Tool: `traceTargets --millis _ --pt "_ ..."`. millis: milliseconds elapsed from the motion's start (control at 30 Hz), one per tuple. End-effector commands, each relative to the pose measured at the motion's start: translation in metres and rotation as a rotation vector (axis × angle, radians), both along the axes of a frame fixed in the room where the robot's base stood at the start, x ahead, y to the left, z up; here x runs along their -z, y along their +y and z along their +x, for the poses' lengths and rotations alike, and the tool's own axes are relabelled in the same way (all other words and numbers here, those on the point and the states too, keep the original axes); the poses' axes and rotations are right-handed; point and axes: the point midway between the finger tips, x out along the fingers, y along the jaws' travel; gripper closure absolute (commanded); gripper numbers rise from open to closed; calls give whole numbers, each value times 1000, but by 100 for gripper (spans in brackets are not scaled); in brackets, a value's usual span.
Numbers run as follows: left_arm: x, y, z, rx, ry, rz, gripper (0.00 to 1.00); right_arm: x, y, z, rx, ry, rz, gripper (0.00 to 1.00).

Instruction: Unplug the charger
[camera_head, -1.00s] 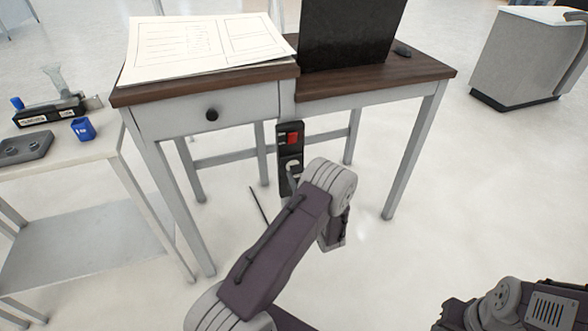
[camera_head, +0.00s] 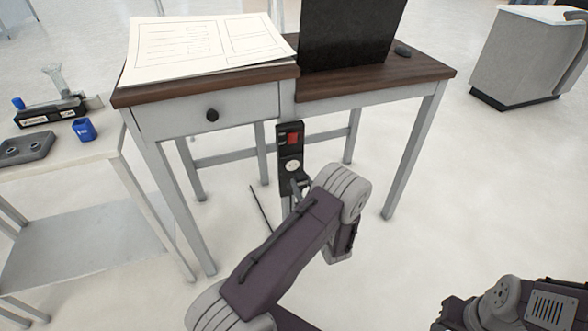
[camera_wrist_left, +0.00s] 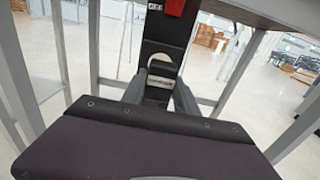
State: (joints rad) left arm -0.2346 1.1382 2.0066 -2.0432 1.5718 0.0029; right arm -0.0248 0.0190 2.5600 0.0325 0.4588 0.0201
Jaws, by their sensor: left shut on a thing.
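A black power strip (camera_head: 290,132) with a red switch (camera_head: 293,139) hangs upright below the desk's edge. Its round pale socket face (camera_head: 292,166) is uncovered in the head view. My left gripper (camera_head: 297,189) is just below and in front of that socket, shut on the charger, which is mostly hidden by the fingers and wrist. In the left wrist view the two dark fingers (camera_wrist_left: 160,92) stand in front of the strip, and the pale socket (camera_wrist_left: 162,66) shows beyond them. My right gripper is out of the picture; only part of my right arm shows at lower right.
A side table (camera_head: 75,150) with small items is at left. A grey cabinet (camera_head: 525,60) stands far right. Floor right of the desk is clear.

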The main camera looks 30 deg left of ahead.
Motion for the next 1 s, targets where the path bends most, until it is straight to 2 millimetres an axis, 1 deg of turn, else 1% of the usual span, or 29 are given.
traceTargets --millis 233,267,300,333,667,767,1000 --pt "0 0 0 0 -1 1 100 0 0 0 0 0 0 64" --pt "0 0 0 0 -1 1 59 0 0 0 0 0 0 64" --pt "0 0 0 0 -1 1 48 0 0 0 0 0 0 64" --pt "0 0 0 0 -1 1 40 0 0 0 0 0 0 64" --pt "0 -2 -1 0 0 0 39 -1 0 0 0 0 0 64" --pt "-2 -13 -9 4 2 1 39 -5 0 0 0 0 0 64" --pt "-2 -53 -43 5 2 1 39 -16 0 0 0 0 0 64"
